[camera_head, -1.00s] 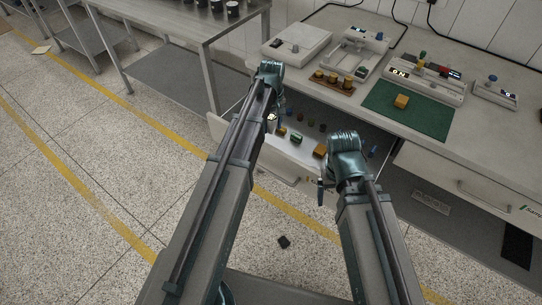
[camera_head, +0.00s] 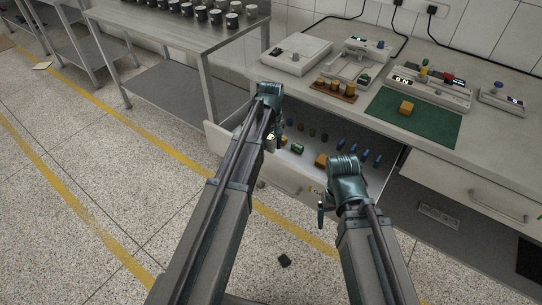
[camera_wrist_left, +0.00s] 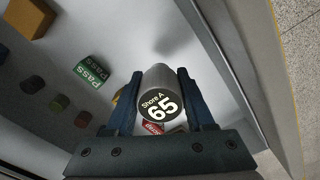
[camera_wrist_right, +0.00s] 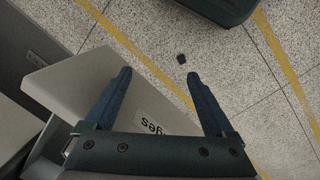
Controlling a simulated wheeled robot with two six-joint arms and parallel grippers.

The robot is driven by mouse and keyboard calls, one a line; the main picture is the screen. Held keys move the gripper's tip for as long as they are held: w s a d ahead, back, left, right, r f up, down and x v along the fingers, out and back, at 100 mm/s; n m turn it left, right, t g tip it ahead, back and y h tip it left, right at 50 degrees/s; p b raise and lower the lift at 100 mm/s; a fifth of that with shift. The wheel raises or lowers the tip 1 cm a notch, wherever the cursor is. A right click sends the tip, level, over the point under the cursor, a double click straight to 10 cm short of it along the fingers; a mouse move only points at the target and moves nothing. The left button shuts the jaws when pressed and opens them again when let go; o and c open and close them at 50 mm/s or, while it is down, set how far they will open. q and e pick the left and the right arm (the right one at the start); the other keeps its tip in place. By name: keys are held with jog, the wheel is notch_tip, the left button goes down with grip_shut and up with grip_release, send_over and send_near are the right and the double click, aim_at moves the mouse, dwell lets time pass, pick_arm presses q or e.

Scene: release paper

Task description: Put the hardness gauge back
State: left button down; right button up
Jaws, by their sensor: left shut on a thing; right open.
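My left gripper (camera_head: 272,142) is over the left part of the open white drawer (camera_head: 285,180). In the left wrist view it (camera_wrist_left: 159,74) is shut on a grey metal cylinder with a round black face marked "Shore A 65" (camera_wrist_left: 160,106), the hardness gauge. I cannot tell whether the cylinder touches the drawer floor. A green "Pass" block (camera_wrist_left: 90,72) and a red labelled piece (camera_wrist_left: 153,128) lie near it. My right gripper (camera_head: 320,214) is open and empty in front of the drawer; it also shows in the right wrist view (camera_wrist_right: 158,78).
The drawer also holds an orange block (camera_head: 321,160), several small dark cylinders and several blue pieces (camera_head: 366,155). Above it, the worktop carries instruments, a wooden stand of brass weights (camera_head: 334,88) and a green mat (camera_head: 432,126). A black object (camera_head: 284,260) lies on the floor.

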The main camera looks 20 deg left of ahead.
aim_at(271, 137)
pick_arm(q)
jog(key=shift+f+b, duration=1.95)
jog(key=shift+r, duration=0.15)
jog(key=c, duration=0.7)
grip_release()
jog(key=shift+f, duration=0.25)
jog(key=o, duration=0.4)
jog(key=shift+r, duration=0.1)
jog(key=shift+o, duration=0.2)
notch_tip(271, 137, up, 12)
jog(key=p, duration=1.2)
jog(key=shift+r, duration=0.15)
